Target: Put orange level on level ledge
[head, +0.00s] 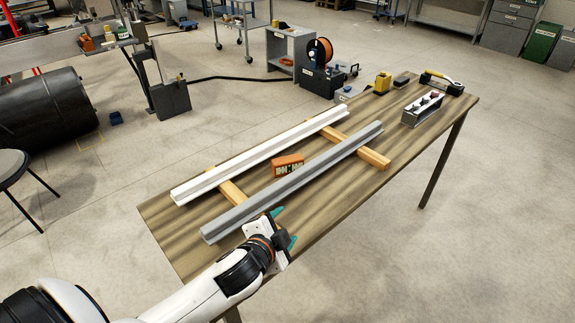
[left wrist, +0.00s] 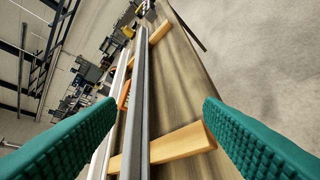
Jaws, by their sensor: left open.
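The orange level (head: 288,165), a short block with pale vials or markings, sits on the wooden table (head: 160,235) between a white rail and a grey rail. In the left wrist view a part of the orange level (left wrist: 124,94) shows behind the grey rail. My left gripper (head: 285,227) is open and empty, on the near side of the grey rail, apart from the level. Its teal fingers stand wide apart in the left wrist view (left wrist: 160,115). I cannot make out for certain which thing is the level ledge. My right gripper is not in view.
The white rail (head: 265,152) and grey rail (head: 300,178) lie across two wooden battens (head: 372,157). A grey block with buttons (head: 424,105), a yellow item (head: 382,82) and a yellow-handled tool (head: 442,82) stand at the far end. The table's near right strip is clear.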

